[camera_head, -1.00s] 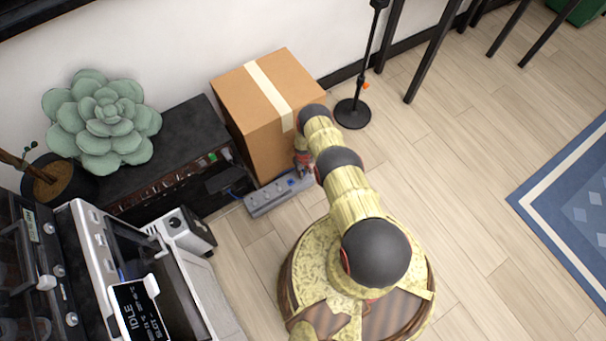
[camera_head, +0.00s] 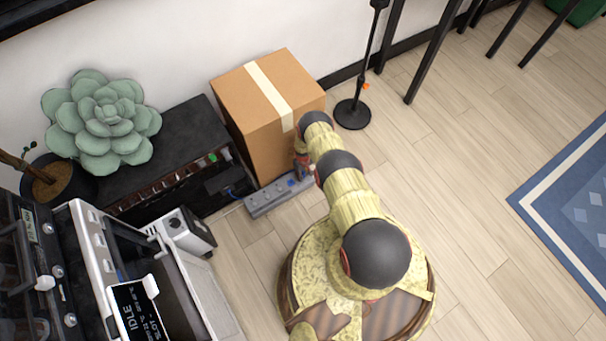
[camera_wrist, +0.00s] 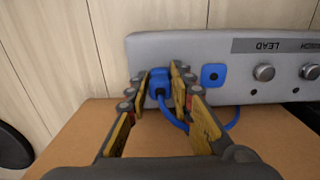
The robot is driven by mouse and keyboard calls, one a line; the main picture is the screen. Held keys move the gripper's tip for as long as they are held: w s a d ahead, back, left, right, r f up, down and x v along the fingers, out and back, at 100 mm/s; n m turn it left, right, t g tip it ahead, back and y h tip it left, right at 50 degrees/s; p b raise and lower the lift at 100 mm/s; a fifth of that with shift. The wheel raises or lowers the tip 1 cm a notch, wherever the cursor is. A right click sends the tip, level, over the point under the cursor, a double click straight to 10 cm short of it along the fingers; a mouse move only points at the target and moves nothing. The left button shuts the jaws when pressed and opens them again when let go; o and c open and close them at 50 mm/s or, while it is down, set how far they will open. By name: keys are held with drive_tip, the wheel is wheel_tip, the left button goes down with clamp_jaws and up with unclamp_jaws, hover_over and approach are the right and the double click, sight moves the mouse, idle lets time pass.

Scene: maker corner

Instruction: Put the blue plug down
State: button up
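The blue plug (camera_wrist: 158,80) shows in the wrist view between the fingertips of my gripper (camera_wrist: 160,86), at the left end of a grey panel-like strip (camera_wrist: 190,45). The fingers lie along both sides of the plug and appear to touch it. A blue cable (camera_wrist: 175,120) runs from the plug down and to the right. A square blue socket (camera_wrist: 213,75) with a dark hole is on the strip just right of the plug. Whether the plug touches the strip is hard to tell. In the head view, my gripper (camera_head: 302,162) is partly hidden above the grey strip (camera_head: 265,200).
A cardboard box (camera_head: 262,125) stands directly behind the strip. A black cabinet (camera_head: 170,135) with a succulent (camera_head: 100,120) is to the left. White machines (camera_head: 185,232) stand at front left. A black stand (camera_head: 352,112) is behind right.

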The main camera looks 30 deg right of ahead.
sight(303, 173)
drive_tip(key=shift+o, duration=1.4)
wheel_tip(303, 173, up, 13)
drive_tip(key=p, duration=0.5)
drive_tip(key=shift+r, duration=0.1)
